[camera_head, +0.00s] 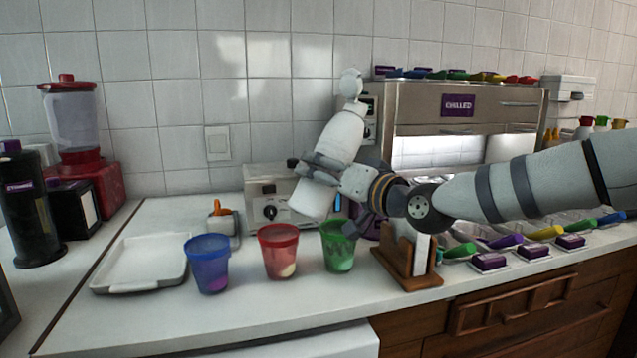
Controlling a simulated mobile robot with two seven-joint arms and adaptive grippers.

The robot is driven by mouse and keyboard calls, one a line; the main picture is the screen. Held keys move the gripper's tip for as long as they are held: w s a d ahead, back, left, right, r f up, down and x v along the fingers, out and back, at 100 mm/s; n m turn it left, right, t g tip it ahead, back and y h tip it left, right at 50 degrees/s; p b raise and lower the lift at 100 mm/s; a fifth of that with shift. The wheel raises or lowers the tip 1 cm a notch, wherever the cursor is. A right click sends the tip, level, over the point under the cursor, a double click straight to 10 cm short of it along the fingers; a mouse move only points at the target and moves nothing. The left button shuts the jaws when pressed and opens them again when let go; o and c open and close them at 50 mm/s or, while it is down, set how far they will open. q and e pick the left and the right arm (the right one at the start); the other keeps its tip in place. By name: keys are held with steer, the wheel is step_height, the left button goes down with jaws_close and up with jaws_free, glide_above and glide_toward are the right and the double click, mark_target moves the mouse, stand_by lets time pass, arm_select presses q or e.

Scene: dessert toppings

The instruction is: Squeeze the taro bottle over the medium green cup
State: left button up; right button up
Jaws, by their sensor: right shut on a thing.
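My right gripper (318,172) is shut on a white bottle (342,136), which I take to be the taro bottle; no label shows. The bottle is tilted, its narrow knobbed end up and slightly right, its wide end down and left. It is held above the gap between the red cup and the green cup. The green cup (338,256) stands upright on the counter, with some contents at its bottom; dark gripper parts overlap its upper right. My left gripper is not in view.
A red cup (279,262) and a blue cup (208,275) stand left of the green cup. A white tray (140,288) lies further left. A wooden holder (413,270) stands right of the green cup. A toaster-like appliance (266,190) is behind. The front counter strip is clear.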

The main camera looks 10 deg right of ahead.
steer(key=s+a+m, duration=0.1)
steer(key=a+m, duration=0.2)
steer(key=s+a+m, duration=0.1)
steer(key=a+m, duration=0.1)
steer(key=shift+s+f, duration=0.3)
steer(key=shift+f, duration=0.1)
steer(key=s+a+r+m, duration=0.2)
steer(key=a+m, duration=0.3)
steer(key=m, duration=0.1)
step_height(320, 180, up, 4)
steer(key=m, duration=1.1)
glide_above(300, 189)
steer(key=shift+w+r+b, duration=0.1)
steer(key=shift+b, duration=0.35)
steer(key=shift+w+d+r+m, duration=0.15)
steer(key=shift+d+r+m, duration=0.1)
steer(key=shift+d+m, duration=0.35)
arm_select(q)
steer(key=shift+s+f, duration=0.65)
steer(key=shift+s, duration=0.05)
